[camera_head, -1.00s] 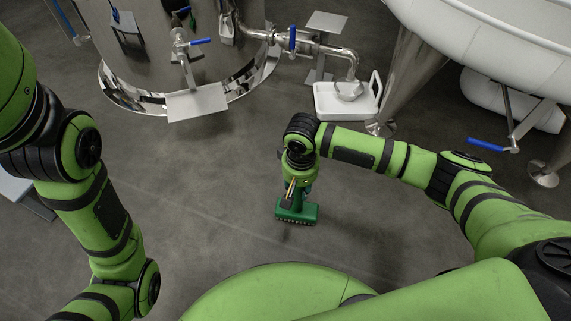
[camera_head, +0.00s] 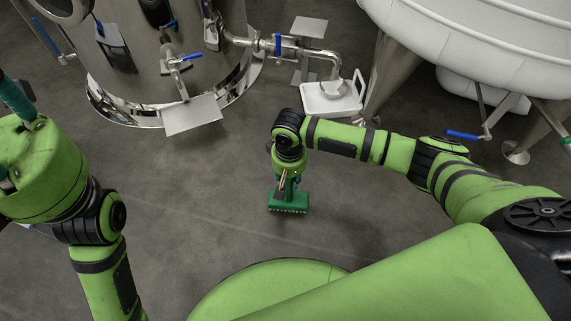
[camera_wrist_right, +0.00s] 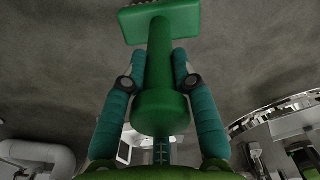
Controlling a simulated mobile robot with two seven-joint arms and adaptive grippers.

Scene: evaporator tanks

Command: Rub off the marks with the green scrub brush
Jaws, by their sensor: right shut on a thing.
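The green scrub brush (camera_head: 288,202) hangs from my right gripper (camera_head: 287,184) in the head view, its pale bristles facing down over the floor. I cannot tell whether the bristles touch the floor. In the right wrist view, the two teal fingers of my right gripper (camera_wrist_right: 163,72) close around the handle of the brush (camera_wrist_right: 158,48); its block is at the top. A teal finger of my left gripper (camera_head: 14,98) shows at the left edge of the head view; the rest is cut off. I make out no clear marks.
A steel tank (camera_head: 150,65) stands at the back left, with a plate (camera_head: 191,115) and blue-handled valves. A white tray (camera_head: 333,99) stands under its pipe. A large white vessel (camera_head: 470,50) on metal legs is at the right. The grey floor (camera_head: 200,200) around the brush is clear.

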